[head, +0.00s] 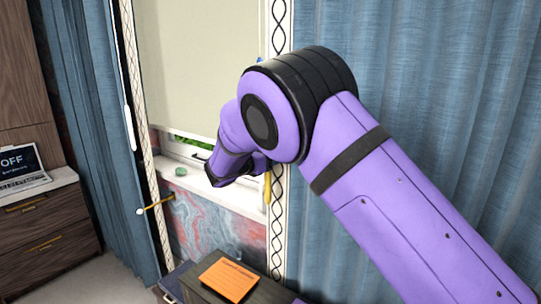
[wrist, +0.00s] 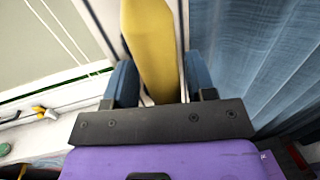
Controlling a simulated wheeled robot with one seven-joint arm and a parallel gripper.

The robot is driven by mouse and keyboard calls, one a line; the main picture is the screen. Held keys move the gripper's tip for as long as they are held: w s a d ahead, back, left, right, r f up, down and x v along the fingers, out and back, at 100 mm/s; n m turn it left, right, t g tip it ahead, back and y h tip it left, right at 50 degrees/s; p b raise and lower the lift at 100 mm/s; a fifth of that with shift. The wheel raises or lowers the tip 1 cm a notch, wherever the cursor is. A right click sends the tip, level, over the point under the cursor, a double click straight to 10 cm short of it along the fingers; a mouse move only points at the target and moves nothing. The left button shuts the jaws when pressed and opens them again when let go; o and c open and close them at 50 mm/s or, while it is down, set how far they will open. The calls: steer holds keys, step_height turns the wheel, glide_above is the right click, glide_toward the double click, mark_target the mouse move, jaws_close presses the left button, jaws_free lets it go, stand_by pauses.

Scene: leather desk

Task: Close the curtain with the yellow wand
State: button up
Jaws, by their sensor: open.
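The yellow wand (head: 268,190) hangs upright by the patterned edge of the right blue curtain (head: 430,90); its upper part is hidden behind my arm in the head view. In the wrist view the yellow wand (wrist: 152,45) lies between the two blue fingers of my gripper (wrist: 160,82). The fingers are open, one on each side of it, with a gap visible at least on the left. In the head view my gripper is mostly hidden by my own arm. The left blue curtain (head: 92,120) is gathered at the left of the window.
A beige blind (head: 200,60) covers most of the window above a white sill (head: 225,192). A brass rod (head: 158,204) with a white end sticks out below the sill. An orange notebook (head: 228,280) lies on dark furniture at the bottom. A laptop (head: 22,166) stands at far left.

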steer(key=v, duration=1)
steer(key=shift+s+a, duration=0.2)
steer(key=shift+a, duration=0.1)
